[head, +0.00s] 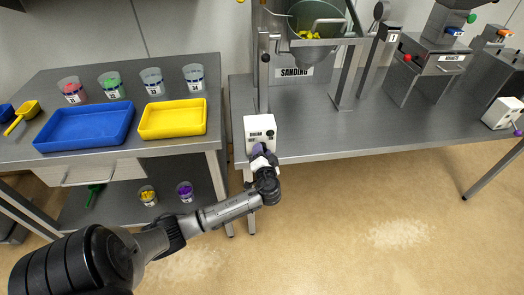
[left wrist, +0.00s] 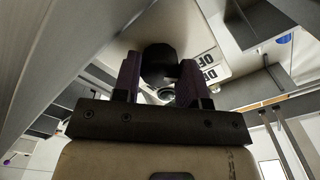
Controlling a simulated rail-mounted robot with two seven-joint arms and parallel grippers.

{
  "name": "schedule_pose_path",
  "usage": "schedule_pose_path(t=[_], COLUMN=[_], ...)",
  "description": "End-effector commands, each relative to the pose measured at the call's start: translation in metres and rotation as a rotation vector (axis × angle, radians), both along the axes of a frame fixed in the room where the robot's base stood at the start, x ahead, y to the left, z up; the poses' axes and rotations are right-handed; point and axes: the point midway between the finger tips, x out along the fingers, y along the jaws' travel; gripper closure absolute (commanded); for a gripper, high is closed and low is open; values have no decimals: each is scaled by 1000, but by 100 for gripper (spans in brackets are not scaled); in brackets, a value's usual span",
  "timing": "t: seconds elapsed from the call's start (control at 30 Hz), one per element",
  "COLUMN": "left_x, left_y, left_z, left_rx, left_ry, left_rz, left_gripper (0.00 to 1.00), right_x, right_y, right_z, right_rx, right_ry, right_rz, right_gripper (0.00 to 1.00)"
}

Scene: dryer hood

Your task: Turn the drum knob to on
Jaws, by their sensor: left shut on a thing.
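The drum control box (head: 260,126) is a small white box with dark lettering at the front edge of the right-hand bench. In the left wrist view its white face (left wrist: 200,35) shows part of the word OFF. My left gripper (head: 260,150) is at the lower front of the box. In the left wrist view its two purple fingers (left wrist: 157,80) stand on either side of the black drum knob (left wrist: 159,58) and are shut on it. Which way the knob points cannot be told. My right gripper is in neither view.
A metal frame with a green-rimmed drum (head: 317,22) and a SANDING label stands behind the box. The left bench holds a blue tray (head: 85,143), a yellow tray (head: 172,134) and several cups. Open floor (head: 390,215) lies to the right.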

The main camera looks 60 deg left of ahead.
Motion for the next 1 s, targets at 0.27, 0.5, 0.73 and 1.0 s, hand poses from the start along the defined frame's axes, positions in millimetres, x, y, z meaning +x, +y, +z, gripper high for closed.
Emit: schedule_pose_path(t=[0.27,0.5,0.73,1.0], left_x=[-1,0,0,0], left_y=[0,0,0,0], left_z=[5,5,5,5], left_rx=[83,171,255,354], left_ry=[208,420,622,859], left_rz=[1,0,-1,0], left_gripper=[85,85,85,85], right_x=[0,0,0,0], right_y=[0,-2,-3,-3], right_z=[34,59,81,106], right_rx=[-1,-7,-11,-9], right_ry=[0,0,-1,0], right_rz=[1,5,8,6], right_gripper=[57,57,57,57])
